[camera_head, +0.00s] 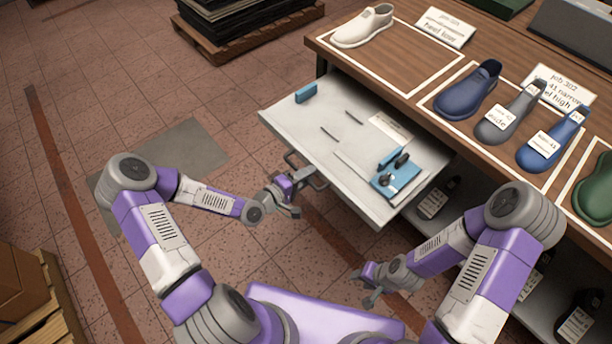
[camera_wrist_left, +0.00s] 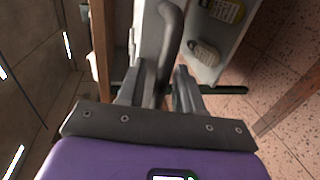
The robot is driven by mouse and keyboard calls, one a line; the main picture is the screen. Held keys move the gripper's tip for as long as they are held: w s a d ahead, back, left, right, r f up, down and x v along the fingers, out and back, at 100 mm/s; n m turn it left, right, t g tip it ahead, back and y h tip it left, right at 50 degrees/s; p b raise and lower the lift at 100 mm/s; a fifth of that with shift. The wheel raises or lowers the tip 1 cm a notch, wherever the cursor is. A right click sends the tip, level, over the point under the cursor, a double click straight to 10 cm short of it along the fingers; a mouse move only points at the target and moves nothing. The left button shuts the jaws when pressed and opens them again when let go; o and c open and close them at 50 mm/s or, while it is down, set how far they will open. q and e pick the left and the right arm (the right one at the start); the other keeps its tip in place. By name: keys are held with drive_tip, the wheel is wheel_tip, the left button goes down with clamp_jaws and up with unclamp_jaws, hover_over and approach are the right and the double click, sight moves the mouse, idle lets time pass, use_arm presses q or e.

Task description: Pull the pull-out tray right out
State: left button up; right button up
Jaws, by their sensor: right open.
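The pull-out tray (camera_head: 290,125) is a pale grey flat drawer. It extends well out from under the wooden bench toward me. Its dark bar handle (camera_head: 306,168) sits at the middle of its front edge. My left gripper (camera_head: 292,190) is at this handle. My right gripper (camera_head: 368,285) is open and empty, low and in front of the tray's right part.
On the tray lie a blue block (camera_head: 306,92), thin dark rods, a paper label and a blue item (camera_head: 398,178) with black parts. The bench (camera_head: 400,65) carries several shoe lasts and cards. A lower shelf holds dark lasts.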

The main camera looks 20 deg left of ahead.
use_arm(q)
drive_tip(key=p+v, duration=0.2)
drive_tip(key=v, duration=0.5)
drive_tip(key=shift+s, duration=0.25)
drive_tip(key=shift+a, duration=0.1)
drive_tip(key=s+d+f+m+g+y+p, duration=0.1)
drive_tip(key=s+d+f+m+g, duration=0.3)
drive_tip(key=s+d+f+g, duration=0.25)
drive_tip(key=s+d+f+m+g+y+p, duration=0.1)
drive_tip(key=s+f+m+g+y, duration=0.2)
drive_tip(key=s, duration=0.5)
wheel_tip(320, 180, down, 3)
drive_tip(key=m+g, duration=0.1)
drive_tip(key=g, duration=0.2)
drive_tip(key=shift+s+d+r+m+y+p, duration=0.2)
drive_tip(key=shift+s+d+m+y+p, duration=0.05)
drive_tip(key=shift+s+m+y+p, duration=0.05)
